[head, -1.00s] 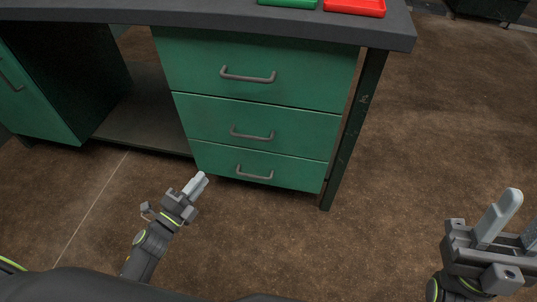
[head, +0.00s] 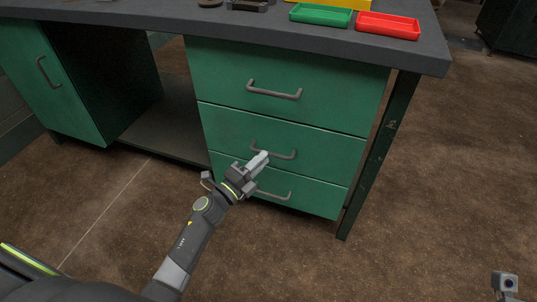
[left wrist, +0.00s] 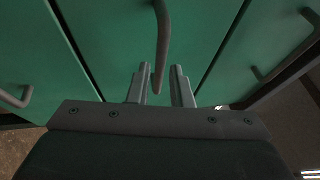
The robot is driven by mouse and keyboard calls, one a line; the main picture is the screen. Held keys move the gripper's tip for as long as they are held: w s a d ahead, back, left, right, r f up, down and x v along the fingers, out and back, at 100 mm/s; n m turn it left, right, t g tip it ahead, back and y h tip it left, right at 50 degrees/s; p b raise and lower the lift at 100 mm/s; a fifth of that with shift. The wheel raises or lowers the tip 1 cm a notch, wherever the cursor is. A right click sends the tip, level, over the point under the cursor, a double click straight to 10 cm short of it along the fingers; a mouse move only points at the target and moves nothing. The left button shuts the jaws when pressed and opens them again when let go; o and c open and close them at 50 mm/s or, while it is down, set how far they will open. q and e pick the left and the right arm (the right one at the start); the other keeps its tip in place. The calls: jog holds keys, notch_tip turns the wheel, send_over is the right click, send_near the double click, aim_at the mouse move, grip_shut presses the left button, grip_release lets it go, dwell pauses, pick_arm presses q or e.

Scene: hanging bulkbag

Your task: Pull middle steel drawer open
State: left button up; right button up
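The middle green steel drawer (head: 325,155) is closed, flush with its neighbours in the desk pedestal. Its dark bar handle (head: 286,156) is partly covered by my left gripper (head: 263,157), which is at the handle's left part. In the left wrist view my left gripper (left wrist: 161,82) has its two fingers apart. The handle (left wrist: 162,45) runs between them in the picture, with its lower end near the fingertips; I cannot tell if they touch. Only a small part of my right gripper (head: 505,285) shows at the lower right, and its fingers are not clear.
The top drawer (head: 230,75) and the bottom drawer (head: 310,198) are closed, each with a similar handle. A dark desk leg (head: 380,155) stands right of the drawers. Green (head: 321,14) and red (head: 388,25) trays sit on the desktop. Brown floor in front is free.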

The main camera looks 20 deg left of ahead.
pick_arm(q)
jog(key=shift+x, duration=1.8)
grip_shut()
